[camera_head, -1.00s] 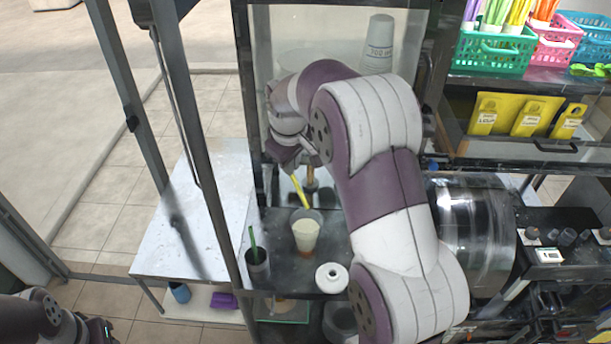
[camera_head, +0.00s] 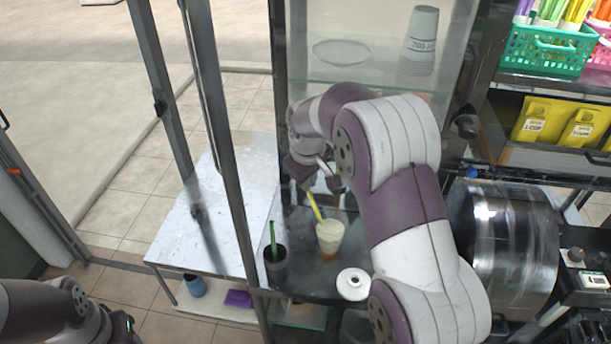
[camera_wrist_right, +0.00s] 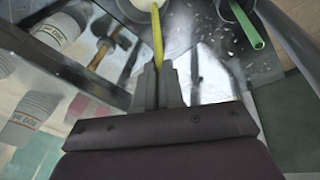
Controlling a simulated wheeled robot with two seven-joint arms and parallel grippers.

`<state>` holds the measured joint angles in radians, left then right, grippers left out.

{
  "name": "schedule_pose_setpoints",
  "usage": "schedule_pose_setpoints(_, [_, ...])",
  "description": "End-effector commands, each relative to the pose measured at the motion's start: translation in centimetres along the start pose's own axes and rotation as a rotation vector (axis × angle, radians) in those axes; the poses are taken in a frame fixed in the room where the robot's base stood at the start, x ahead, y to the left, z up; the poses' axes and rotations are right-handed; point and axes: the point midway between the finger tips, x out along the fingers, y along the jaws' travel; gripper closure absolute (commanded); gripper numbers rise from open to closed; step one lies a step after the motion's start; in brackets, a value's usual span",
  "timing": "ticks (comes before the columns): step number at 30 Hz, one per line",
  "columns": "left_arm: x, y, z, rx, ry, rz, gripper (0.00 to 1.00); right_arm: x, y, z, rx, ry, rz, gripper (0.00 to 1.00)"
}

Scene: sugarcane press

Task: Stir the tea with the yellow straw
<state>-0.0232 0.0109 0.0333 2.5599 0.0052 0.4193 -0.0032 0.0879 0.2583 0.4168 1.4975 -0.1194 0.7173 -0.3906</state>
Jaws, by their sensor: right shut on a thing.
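A clear plastic cup of pale, milky tea with an orange-brown bottom (camera_head: 329,240) stands upright on the dark counter (camera_head: 312,280) in the head view. The yellow straw (camera_head: 315,208) leans into it from the upper left, its lower end inside the cup. My right gripper (camera_head: 308,186) is above and left of the cup, shut on the upper part of the straw. In the right wrist view, the fingers (camera_wrist_right: 158,88) pinch the yellow straw (camera_wrist_right: 157,38), which runs to the cup (camera_wrist_right: 148,4) at the top edge. Of my left arm only links show, at lower left.
A dark cup with a green straw (camera_head: 275,256) stands left of the tea. A round white lid-like piece (camera_head: 354,284) lies in front. A metal post (camera_head: 226,150) rises at left. A shelf with stacked cups (camera_head: 421,40) is behind; a steel drum (camera_head: 505,250) is right.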

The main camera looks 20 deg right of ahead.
Motion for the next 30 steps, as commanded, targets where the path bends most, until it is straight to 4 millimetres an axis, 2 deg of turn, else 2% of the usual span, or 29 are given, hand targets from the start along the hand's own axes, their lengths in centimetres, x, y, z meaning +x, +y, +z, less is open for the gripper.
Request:
schedule_pose_setpoints(1, [0.8,0.0,0.1,0.0,0.0,0.0,0.57,0.9,-0.1,0.3,0.001,-0.001,0.0,1.0])
schedule_pose_setpoints(21, [5.3,0.0,0.6,0.0,0.0,0.0,0.57,7.4,0.0,3.4,0.002,-0.001,0.0,1.0])
schedule_pose_setpoints(30, [6.2,0.0,0.7,0.0,0.0,0.0,0.57,8.9,0.0,4.1,0.001,-0.001,0.0,1.0])
